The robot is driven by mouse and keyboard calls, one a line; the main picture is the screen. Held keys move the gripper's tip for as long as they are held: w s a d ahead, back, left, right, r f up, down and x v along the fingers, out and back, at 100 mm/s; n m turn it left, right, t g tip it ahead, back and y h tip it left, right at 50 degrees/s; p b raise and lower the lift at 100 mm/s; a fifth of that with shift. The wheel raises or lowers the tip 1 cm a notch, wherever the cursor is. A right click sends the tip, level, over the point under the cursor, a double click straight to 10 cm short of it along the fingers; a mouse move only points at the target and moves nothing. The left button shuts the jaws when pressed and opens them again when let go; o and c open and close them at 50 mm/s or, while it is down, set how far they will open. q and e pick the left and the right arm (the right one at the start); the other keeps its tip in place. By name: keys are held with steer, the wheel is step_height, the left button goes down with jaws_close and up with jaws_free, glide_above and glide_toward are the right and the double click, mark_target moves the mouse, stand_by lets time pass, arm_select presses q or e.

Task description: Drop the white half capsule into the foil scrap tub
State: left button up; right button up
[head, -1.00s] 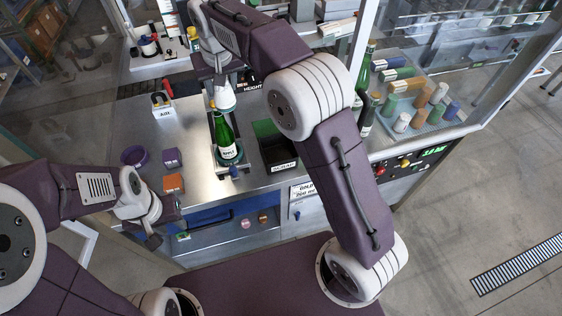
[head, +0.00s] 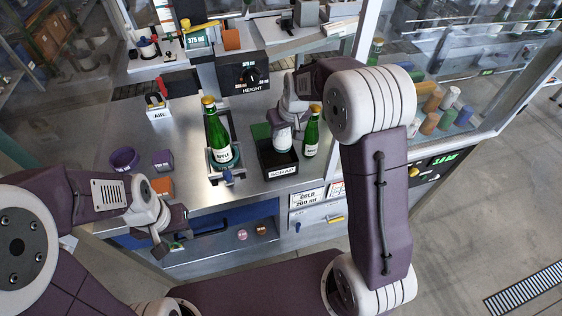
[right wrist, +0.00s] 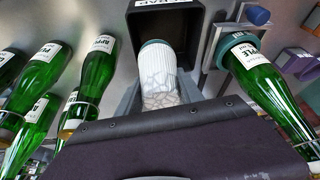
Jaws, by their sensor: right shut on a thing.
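The white half capsule (right wrist: 160,72) is held in my right gripper, whose wrist and hand (head: 288,118) hang over the black scrap tub (head: 279,172). In the head view the capsule (head: 283,139) shows as a white piece just above or within the tub's mouth; I cannot tell exactly how deep. In the right wrist view it is a ribbed, whitish cup with a teal rim, and its end points into the dark tub (right wrist: 196,32). My left gripper (head: 168,240) is at the lower left, in front of the bench, apart from these things.
A green bottle (head: 217,140) stands in a holder left of the tub. Another green bottle (head: 311,135) stands right of the tub. A purple ring (head: 124,159), a purple box (head: 162,160) and an orange box (head: 162,187) sit on the bench's left.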

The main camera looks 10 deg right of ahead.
step_height(320, 180, down, 6)
steer(key=b, duration=0.5)
steer(key=shift+a, duration=0.15)
steer(key=shift+s+r, duration=0.1)
steer(key=o, duration=0.7)
steer(key=shift+o, duration=0.7)
steer(key=shift+a+r, duration=0.1)
steer(key=shift+a, duration=0.05)
steer(key=shift+r, duration=0.1)
